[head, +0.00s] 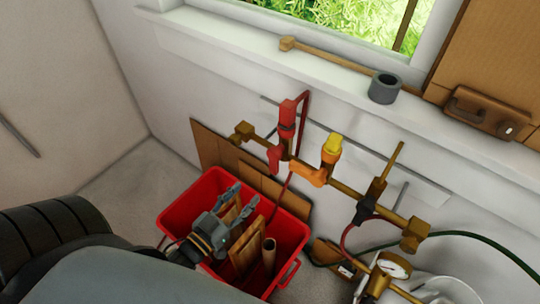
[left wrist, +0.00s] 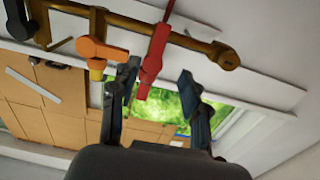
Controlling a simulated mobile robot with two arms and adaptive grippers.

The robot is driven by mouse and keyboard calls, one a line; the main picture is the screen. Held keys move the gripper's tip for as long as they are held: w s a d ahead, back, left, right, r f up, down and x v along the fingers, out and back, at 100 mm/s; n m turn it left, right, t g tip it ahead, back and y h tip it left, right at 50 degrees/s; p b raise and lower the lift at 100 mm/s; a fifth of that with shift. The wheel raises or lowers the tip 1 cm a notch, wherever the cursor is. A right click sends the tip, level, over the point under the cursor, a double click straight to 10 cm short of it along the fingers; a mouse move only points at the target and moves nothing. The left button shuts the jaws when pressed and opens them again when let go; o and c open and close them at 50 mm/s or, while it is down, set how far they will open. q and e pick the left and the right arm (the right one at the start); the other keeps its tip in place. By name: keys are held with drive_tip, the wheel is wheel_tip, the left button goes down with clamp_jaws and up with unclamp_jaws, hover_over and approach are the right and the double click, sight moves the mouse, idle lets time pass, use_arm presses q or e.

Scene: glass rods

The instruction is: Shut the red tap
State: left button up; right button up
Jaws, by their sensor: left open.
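The red tap (head: 287,120) is on a brass pipe that runs along the wall below the window. Its body stands up from the pipe, and a red part hangs below it. My left gripper (head: 244,195) is open and empty, below and to the left of the tap, over a red crate. In the left wrist view, the red tap (left wrist: 152,62) shows between the two spread fingers of my left gripper (left wrist: 161,72), apparently beyond them. I see no contact. My right gripper is not in view.
An orange tap with a yellow top (head: 331,148) sits on the same pipe to the right. The red crate (head: 178,212) holds wooden pieces. A pressure gauge (head: 393,266) and hoses are at lower right. A grey ring (head: 384,88) stands on the sill.

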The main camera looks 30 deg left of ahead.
use_arm(q)
drive_tip(key=p, duration=0.1)
approach(272, 166)
drive_tip(key=w, duration=0.4)
drive_tip(key=w+d+p, duration=0.1)
drive_tip(key=w, duration=0.5)
drive_tip(key=shift+d, duration=0.25)
drive_tip(key=shift+w+f, duration=0.15)
drive_tip(key=shift+w, duration=0.25)
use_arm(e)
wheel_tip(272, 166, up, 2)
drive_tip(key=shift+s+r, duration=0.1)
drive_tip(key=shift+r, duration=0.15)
use_arm(q)
clamp_jaws()
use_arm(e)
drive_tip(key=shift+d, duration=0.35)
